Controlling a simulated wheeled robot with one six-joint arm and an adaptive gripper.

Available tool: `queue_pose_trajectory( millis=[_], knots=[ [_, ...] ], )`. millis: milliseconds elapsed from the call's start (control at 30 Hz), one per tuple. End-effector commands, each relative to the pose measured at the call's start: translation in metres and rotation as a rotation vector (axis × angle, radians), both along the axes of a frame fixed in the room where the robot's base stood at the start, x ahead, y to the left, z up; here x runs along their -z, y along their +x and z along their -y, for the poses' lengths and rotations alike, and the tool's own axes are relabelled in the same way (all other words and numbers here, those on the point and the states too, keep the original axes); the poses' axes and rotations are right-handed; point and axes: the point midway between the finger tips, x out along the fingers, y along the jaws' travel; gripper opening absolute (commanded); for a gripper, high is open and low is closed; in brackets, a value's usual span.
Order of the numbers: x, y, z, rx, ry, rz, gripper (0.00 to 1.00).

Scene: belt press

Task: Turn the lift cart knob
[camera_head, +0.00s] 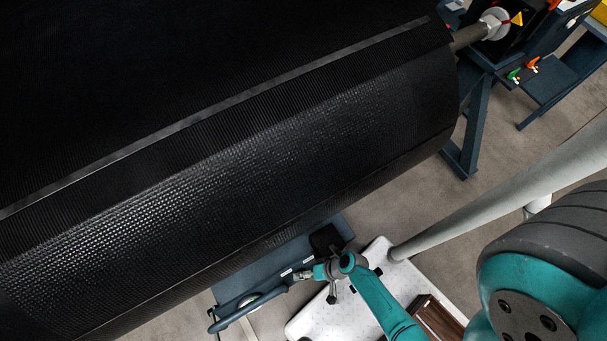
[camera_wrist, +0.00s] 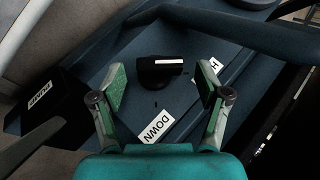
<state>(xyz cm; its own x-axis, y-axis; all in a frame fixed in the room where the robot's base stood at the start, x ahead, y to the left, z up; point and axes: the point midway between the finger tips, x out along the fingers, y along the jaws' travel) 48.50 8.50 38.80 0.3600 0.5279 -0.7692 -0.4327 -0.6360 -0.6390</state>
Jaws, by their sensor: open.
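The lift cart knob (camera_wrist: 161,68) is black with a white bar across it, on the cart's blue panel (camera_wrist: 203,88) in the wrist view. A white "DOWN" label (camera_wrist: 153,127) lies below it, and a partly hidden label (camera_wrist: 215,66) is to its right. My gripper (camera_wrist: 162,80) is open, with a green-padded finger on either side of the knob, apart from it in the picture. In the head view, my gripper (camera_head: 312,272) is over the blue lift cart (camera_head: 240,279); the knob is too small to make out there.
A black box with an upside-down "PUMP" label (camera_wrist: 43,88) stands left of the knob. A blue tube (camera_wrist: 235,30) crosses behind it. In the head view, a huge black belt roll (camera_head: 230,170) overhangs the cart.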

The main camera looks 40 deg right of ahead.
Motion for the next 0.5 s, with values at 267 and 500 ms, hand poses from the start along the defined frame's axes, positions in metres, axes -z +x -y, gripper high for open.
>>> queue_pose_trajectory(
  millis=[267, 500],
  knots=[
    [0.012, 0.006, -0.008, -0.001, 0.0, 0.0, 0.75],
    [0.015, 0.007, -0.01, 0.001, 0.0, -0.001, 0.75]
  ],
)
